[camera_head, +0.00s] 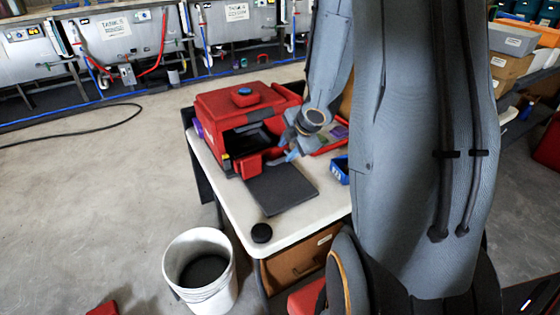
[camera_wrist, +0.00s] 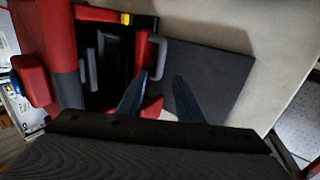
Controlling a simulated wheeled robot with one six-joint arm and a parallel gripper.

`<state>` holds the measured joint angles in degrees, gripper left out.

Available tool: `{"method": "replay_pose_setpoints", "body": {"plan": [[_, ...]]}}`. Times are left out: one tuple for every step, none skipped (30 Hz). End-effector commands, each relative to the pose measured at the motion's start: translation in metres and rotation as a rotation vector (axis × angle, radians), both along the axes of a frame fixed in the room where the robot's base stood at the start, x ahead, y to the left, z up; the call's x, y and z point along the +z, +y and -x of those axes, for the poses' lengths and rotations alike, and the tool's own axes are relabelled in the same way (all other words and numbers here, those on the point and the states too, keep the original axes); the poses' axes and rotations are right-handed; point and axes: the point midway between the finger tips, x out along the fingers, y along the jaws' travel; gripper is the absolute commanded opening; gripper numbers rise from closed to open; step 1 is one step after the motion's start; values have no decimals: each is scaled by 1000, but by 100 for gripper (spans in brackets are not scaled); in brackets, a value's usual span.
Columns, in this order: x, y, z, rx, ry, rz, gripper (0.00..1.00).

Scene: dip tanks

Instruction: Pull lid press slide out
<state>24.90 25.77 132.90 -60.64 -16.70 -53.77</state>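The lid press is a red box-shaped machine (camera_head: 240,108) with a dark opening in its front, standing on a white table. A red block with a grey handle (camera_wrist: 157,55), seemingly the slide's front, shows at the opening in the wrist view. In the head view the red block (camera_head: 252,164) sits at the press's front. My gripper (camera_wrist: 158,80) is open, its two bluish fingers apart, with the handle just beyond and between the fingertips. I see no contact with the handle. In the head view my gripper (camera_head: 290,155) is small and partly hidden by my wrist.
A flat dark plate (camera_head: 282,190) lies on the white table (camera_head: 232,200) in front of the press. A black round knob (camera_head: 261,232) sits at the table's near corner. A blue bin (camera_head: 340,170) is to the right. A white bucket (camera_head: 200,275) stands on the floor.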

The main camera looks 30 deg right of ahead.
Motion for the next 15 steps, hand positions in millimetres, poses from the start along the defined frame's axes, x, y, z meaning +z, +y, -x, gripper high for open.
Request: {"method": "replay_pose_setpoints", "body": {"plan": [[-5,0,-2,11,-1,3,33],[-8,0,-4,14,-1,3,33],[-12,0,-7,14,0,3,33],[-15,1,-9,14,0,3,33],[-19,1,-11,14,0,3,33],[-25,1,-15,14,1,3,33],[-29,1,-17,13,1,2,33],[-33,1,-20,13,1,2,33],[-38,1,-23,11,1,3,33],[-42,1,-26,12,1,3,33],[-46,2,-28,11,1,3,33],[-50,2,-31,11,1,3,33],[-52,2,-33,12,1,3,33],[-54,2,-35,11,0,2,33],[-57,2,-37,11,0,3,33]]}}
